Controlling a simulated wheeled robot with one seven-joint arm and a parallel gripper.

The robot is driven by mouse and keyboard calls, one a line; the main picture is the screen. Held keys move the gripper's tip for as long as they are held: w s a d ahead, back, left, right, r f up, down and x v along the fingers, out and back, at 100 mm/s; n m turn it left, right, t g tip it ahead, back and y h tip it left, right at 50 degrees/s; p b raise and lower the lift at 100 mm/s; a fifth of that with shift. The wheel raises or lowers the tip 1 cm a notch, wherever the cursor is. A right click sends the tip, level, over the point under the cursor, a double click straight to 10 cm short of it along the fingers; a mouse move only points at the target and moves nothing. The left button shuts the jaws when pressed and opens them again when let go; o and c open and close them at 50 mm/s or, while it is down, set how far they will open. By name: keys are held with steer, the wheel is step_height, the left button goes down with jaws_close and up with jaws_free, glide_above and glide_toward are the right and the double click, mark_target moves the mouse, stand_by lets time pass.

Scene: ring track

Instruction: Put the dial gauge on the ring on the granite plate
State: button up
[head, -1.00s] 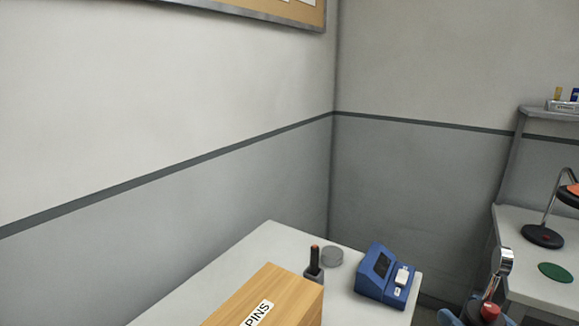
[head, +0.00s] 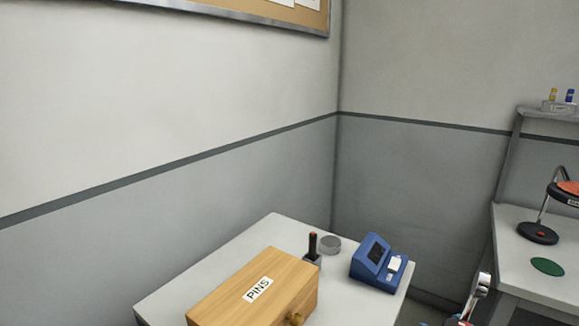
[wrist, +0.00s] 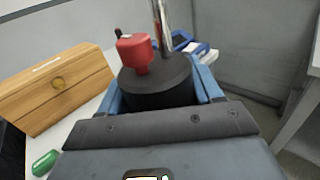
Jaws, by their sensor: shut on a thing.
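My gripper (wrist: 158,88) is shut on the dial gauge, its blue fingers on either side of a round black base. In the wrist view the dial gauge (wrist: 158,74) shows this base, a red knob and a chrome post; its top is cut off. In the head view only the chrome upper part of the dial gauge (head: 483,285) and a bit of red show at the bottom right edge. I cannot make out a granite plate or its ring in either view.
A white bench (head: 235,246) carries a wooden PINS box (head: 238,290), a blue device (head: 378,262), a dark red-tipped tool (head: 312,249) and a grey disc (head: 330,244). The right-hand table (head: 515,258) holds a lamp (head: 538,232) and green disc (head: 547,267). A green object (wrist: 45,163) lies lower left.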

steer(key=a+f+m+h, duration=0.1)
steer(key=a+f+h, duration=0.2)
steer(key=a+f, duration=0.2)
step_height(320, 180, down, 4)
steer(key=shift+s+a+r+m, duration=0.2)
steer(key=shift+s+a+m, duration=0.1)
steer(key=shift+s+a, duration=0.15)
steer(key=shift+s, duration=0.1)
